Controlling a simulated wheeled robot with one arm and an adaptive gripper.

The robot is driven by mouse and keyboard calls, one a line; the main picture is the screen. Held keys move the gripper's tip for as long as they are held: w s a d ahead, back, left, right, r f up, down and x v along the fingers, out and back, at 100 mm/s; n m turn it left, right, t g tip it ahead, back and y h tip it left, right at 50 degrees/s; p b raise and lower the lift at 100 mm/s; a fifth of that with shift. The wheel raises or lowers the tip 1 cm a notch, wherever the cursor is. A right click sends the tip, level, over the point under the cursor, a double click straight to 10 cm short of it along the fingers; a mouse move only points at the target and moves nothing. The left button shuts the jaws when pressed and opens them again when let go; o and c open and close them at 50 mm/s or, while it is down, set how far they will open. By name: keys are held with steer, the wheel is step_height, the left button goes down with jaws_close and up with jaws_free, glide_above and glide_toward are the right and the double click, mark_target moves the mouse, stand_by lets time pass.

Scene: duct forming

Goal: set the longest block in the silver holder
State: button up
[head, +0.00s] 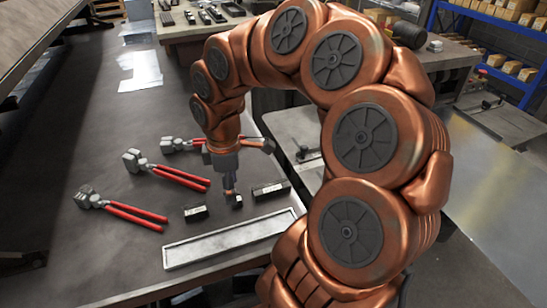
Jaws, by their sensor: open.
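The silver holder (176,256) is a long shallow tray near the table's front edge, and it looks empty. Behind it three dark blocks lie in a row. The right block (271,190) looks the longest. The left block (195,212) is shorter, and the middle block (238,202) looks the smallest, though my gripper may hide part of it. My gripper (229,191) points down beside or just above the middle block, left of the longest block. It is open, and I see nothing held in it. I cannot tell whether it touches the middle block.
Three red-handled crimping tools (135,212) lie on the table left of the blocks. White papers (140,70) lie farther back. A workbench (205,28) with small dark parts stands behind. My arm covers the right-hand side. The table's left middle is clear.

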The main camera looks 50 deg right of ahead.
steer(key=w+d+f+n, duration=0.1)
steer(key=w+d+f, duration=0.1)
steer(key=d, duration=0.6)
steer(key=n, duration=0.2)
glide_above(275, 186)
step_height(275, 186, down, 4)
steer(key=shift+d+r+p, duration=0.1)
steer(key=shift+r+p, duration=0.15)
steer(key=shift+p, duration=0.2)
step_height(275, 186, down, 8)
steer(key=b, duration=0.4)
steer(key=shift+w+f, duration=0.1)
steer(key=shift+f, duration=0.1)
jaws_close()
steer(key=shift+r, duration=0.1)
